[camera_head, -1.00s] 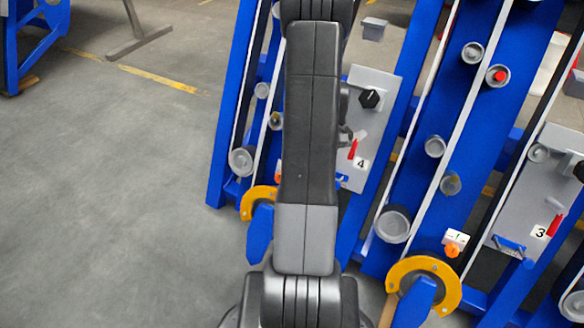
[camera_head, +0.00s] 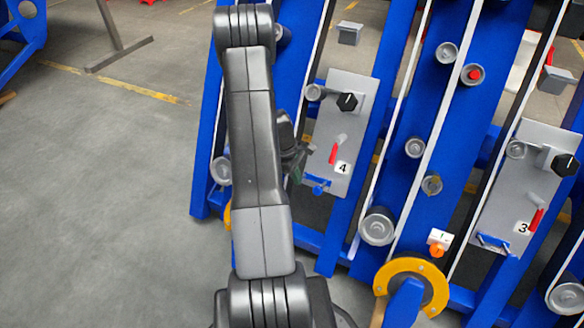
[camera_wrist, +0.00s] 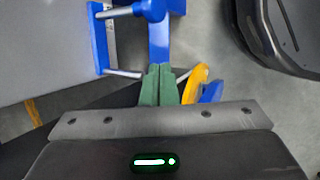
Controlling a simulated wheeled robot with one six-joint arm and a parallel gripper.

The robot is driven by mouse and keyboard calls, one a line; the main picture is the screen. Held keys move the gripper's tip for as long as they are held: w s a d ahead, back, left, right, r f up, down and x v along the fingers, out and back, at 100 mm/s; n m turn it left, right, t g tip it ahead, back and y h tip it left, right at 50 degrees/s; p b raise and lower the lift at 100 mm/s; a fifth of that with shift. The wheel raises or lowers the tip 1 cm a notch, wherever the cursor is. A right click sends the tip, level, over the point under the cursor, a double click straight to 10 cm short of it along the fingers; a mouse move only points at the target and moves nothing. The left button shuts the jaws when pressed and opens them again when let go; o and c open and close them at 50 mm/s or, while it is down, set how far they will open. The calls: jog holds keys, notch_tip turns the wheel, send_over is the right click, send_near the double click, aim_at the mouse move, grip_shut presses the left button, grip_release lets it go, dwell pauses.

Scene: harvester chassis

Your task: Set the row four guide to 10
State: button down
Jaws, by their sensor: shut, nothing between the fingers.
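The grey row four panel (camera_head: 350,100) carries the label 4 (camera_head: 342,167), a black knob (camera_head: 347,102), a red lever (camera_head: 333,153) and a blue bracket guide (camera_head: 317,184) near its lower end. In the wrist view, the blue guide (camera_wrist: 101,45) shows at the upper left, with metal rods and a pale strip beside it; no marking on the strip is readable. My gripper (camera_wrist: 158,72) has its green fingers together and empty, just right of the lower rod. In the head view my gripper (camera_head: 297,165) is partly hidden, left of the panel.
The row three panel (camera_head: 525,190) stands at the right, with its own knob and red lever. Blue frame beams with rollers (camera_head: 378,226) stand between the panels. A yellow ring (camera_head: 436,276) sits low in front. Open grey floor (camera_head: 100,200) lies to the left.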

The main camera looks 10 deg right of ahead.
aim_at(318, 190)
jog(key=shift+s+d+f, duration=0.15)
jog(key=shift+s+d, duration=0.35)
jog(key=shift+d, duration=0.35)
jog(key=shift+s+d+f, duration=0.15)
jog(key=shift+s+d, duration=0.3)
jog(key=shift+d, duration=0.4)
